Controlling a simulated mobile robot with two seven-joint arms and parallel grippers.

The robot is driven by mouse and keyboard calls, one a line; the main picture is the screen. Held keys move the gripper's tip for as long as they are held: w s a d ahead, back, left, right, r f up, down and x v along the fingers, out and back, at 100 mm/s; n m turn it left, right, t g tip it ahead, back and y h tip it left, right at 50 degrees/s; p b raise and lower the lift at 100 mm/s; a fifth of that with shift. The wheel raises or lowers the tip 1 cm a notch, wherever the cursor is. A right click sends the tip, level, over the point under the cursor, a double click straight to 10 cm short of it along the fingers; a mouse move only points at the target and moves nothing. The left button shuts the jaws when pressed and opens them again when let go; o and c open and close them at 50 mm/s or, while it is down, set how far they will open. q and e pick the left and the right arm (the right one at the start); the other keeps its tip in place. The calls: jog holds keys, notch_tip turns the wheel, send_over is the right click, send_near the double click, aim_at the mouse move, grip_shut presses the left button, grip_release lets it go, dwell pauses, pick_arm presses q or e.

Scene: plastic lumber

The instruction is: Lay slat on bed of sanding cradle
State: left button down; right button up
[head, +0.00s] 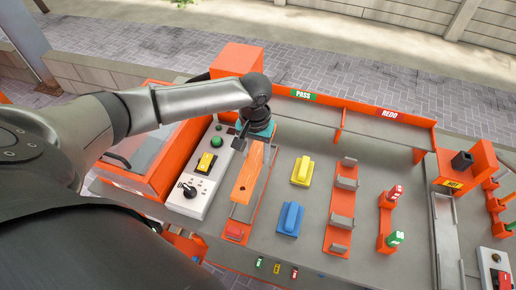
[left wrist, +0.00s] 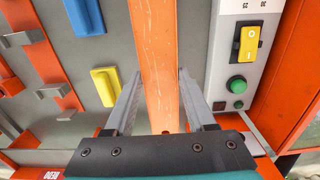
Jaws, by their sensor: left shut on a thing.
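My left gripper (head: 257,138) is shut on a long orange slat (head: 247,176), gripping it near its far end. In the left wrist view the slat (left wrist: 156,50), with pale scratches on its face, runs between the two grey fingers of the gripper (left wrist: 160,88). What looks like the sanding cradle (head: 338,212) is an orange strip with several grey brackets, to the right of the slat. It also shows at the left of the left wrist view (left wrist: 50,58). No slat lies on it. The slat's gripped end is partly hidden in the head view. My right gripper is not in view.
A yellow block (head: 302,171) and a blue block (head: 290,218) stand between slat and cradle. A control box (head: 205,165) is left of the slat. Orange PASS and REDO bins (head: 340,120) line the back. Red and green labelled posts (head: 387,225) stand right of the cradle.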

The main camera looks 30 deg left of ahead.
aim_at(255, 157)
pick_arm(q)
jog(key=shift+r+p, duration=0.1)
jog(key=shift+p, duration=0.3)
notch_tip(255, 157, down, 6)
jog(key=b, duration=0.2)
jog(key=shift+b, duration=0.3)
jog(key=shift+f+b, duration=0.55)
jog(key=shift+f, duration=0.85)
jog(key=shift+f+b, duration=0.3)
jog(key=shift+f, duration=0.4)
jog(key=shift+c, duration=0.7)
grip_release()
notch_tip(255, 157, up, 15)
jog(key=p, duration=0.2)
jog(key=shift+r+p, duration=0.15)
jog(key=shift+p, duration=0.15)
